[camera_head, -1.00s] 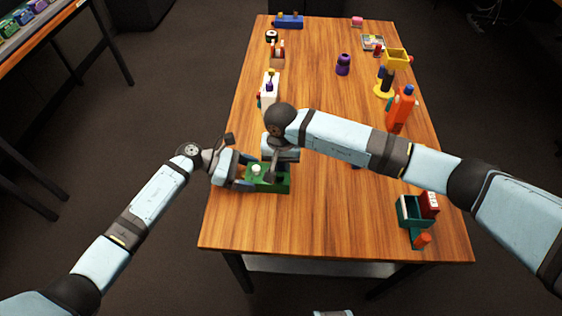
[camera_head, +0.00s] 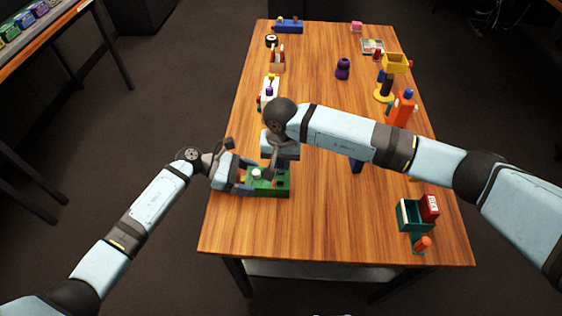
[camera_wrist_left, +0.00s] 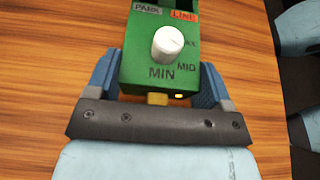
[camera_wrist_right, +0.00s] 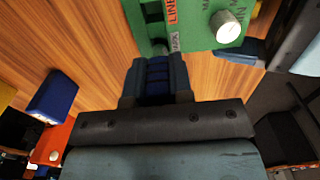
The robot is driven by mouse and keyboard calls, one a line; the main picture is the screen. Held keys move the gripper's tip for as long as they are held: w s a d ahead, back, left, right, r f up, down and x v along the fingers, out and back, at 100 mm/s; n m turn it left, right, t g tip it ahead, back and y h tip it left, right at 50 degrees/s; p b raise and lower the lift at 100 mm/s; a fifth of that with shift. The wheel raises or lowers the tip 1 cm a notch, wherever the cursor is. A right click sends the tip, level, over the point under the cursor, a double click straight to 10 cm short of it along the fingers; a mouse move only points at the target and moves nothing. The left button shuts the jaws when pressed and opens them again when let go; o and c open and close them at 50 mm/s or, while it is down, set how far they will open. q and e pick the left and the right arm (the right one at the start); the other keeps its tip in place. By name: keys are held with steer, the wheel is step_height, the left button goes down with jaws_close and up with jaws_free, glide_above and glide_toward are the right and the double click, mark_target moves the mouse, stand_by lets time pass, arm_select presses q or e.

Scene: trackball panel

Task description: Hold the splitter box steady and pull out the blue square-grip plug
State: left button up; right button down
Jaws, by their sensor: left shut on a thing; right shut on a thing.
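The green splitter box (camera_head: 268,190) lies near the table's left edge, with a white knob (camera_wrist_left: 168,42) and PARK and LINE labels on top. My left gripper (camera_wrist_left: 158,84) is shut on the box's near end, one finger on each side. My right gripper (camera_wrist_right: 155,72) is over the box's other end in the head view, pointing down. Its fingers are close together on the dark blue plug (camera_wrist_right: 157,86), which is mostly hidden between them. Dark openings (camera_head: 282,177) show in the box top. I cannot tell whether the plug still touches the box.
A blue block (camera_head: 356,166) stands right of the box, below my right arm. A teal tray (camera_head: 412,222) and an orange-topped piece (camera_head: 423,243) are at the front right. A white bottle-like item (camera_head: 270,86) stands behind the box. The front middle is clear.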

steer(key=shift+r, duration=0.25)
steer(key=shift+r, duration=2.65)
